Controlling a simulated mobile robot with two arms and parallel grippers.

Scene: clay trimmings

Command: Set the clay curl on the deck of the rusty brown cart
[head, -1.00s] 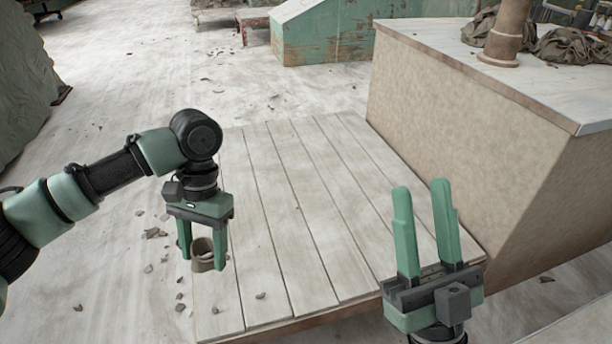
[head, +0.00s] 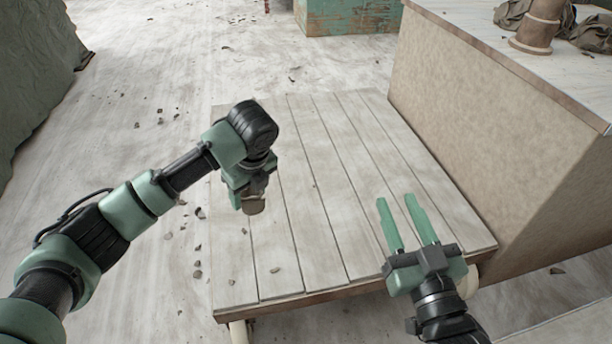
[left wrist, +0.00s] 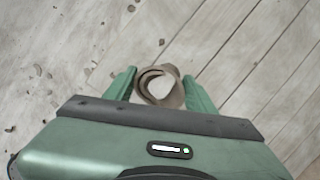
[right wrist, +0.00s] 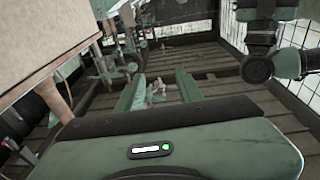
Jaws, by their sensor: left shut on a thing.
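The clay curl (head: 254,207) is a brown rolled ring, seen end-on in the left wrist view (left wrist: 161,87). My left gripper (head: 250,198) is shut on it, with a finger on each side, and points down. In the head view the curl appears over the left part of the planked deck (head: 330,220) of a low cart with a brown front edge. Its exact height above the planks is hard to tell. My right gripper (head: 397,205) is open and empty, over the deck's front right part in the head view.
A large beige block (head: 490,130) with a pale top stands along the deck's right side, carrying a brown post (head: 535,30) and dark cloth. A green box (head: 345,15) stands behind. Small crumbs lie on the floor left of the deck; the deck's middle is clear.

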